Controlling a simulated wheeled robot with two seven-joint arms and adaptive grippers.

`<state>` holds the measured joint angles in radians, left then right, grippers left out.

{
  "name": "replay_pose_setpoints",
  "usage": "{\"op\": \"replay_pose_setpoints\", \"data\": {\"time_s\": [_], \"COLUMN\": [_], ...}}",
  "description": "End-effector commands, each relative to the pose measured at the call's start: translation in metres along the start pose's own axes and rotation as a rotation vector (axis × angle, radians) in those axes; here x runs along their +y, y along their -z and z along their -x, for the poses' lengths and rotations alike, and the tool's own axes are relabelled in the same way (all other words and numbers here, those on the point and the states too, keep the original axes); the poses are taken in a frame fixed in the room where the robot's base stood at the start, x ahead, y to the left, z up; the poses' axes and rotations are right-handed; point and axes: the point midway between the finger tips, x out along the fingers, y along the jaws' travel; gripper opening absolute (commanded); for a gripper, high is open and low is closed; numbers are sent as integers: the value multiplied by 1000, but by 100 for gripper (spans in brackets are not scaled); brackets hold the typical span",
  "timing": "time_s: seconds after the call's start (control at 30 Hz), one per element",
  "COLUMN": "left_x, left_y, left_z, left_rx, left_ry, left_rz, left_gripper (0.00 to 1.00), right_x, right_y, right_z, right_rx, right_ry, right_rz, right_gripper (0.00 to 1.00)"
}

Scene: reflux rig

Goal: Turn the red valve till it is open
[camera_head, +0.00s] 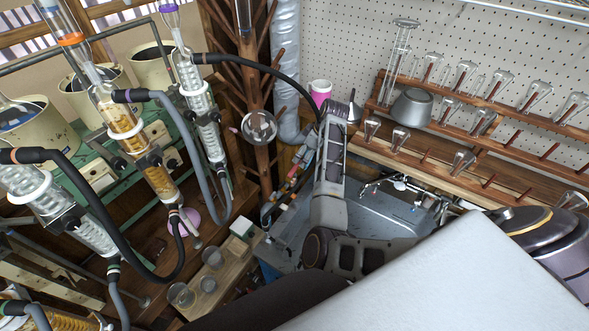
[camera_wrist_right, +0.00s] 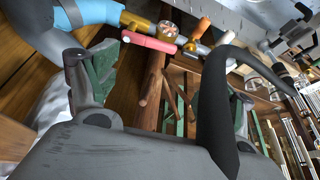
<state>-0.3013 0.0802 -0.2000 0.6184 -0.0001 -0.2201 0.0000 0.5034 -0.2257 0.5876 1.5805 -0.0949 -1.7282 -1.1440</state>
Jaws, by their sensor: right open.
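The red valve has a pinkish-red bar handle (camera_wrist_right: 150,41) on a brass fitting at the top of the right wrist view. In the head view, the small red fittings on the pipe (camera_head: 293,172) sit just left of my right gripper (camera_head: 334,125). The right gripper is open and empty in the wrist view (camera_wrist_right: 172,78). Its left finger with a green pad is below and left of the red handle, apart from it in the picture. A dark hose (camera_wrist_right: 222,105) partly covers the other finger. My left gripper is not in view.
Glass condensers (camera_head: 130,125) with black hoses stand left. A wooden glassware rack (camera_head: 440,146) and a pink cup (camera_head: 320,90) are behind. A wooden peg stand (camera_head: 262,165) is close by.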

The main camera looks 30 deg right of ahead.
Motion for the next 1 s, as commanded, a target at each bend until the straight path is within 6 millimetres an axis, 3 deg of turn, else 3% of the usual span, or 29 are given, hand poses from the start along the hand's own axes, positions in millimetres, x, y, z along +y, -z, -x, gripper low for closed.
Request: {"op": "replay_pose_setpoints", "data": {"time_s": [1.0], "left_x": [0], "left_y": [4], "left_z": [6], "left_rx": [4], "left_ry": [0], "left_rz": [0], "left_gripper": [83], "right_x": [0], "right_y": [0], "right_z": [-106], "right_rx": [-1], "right_ry": [1], "right_rz": [0], "right_gripper": [82]}}
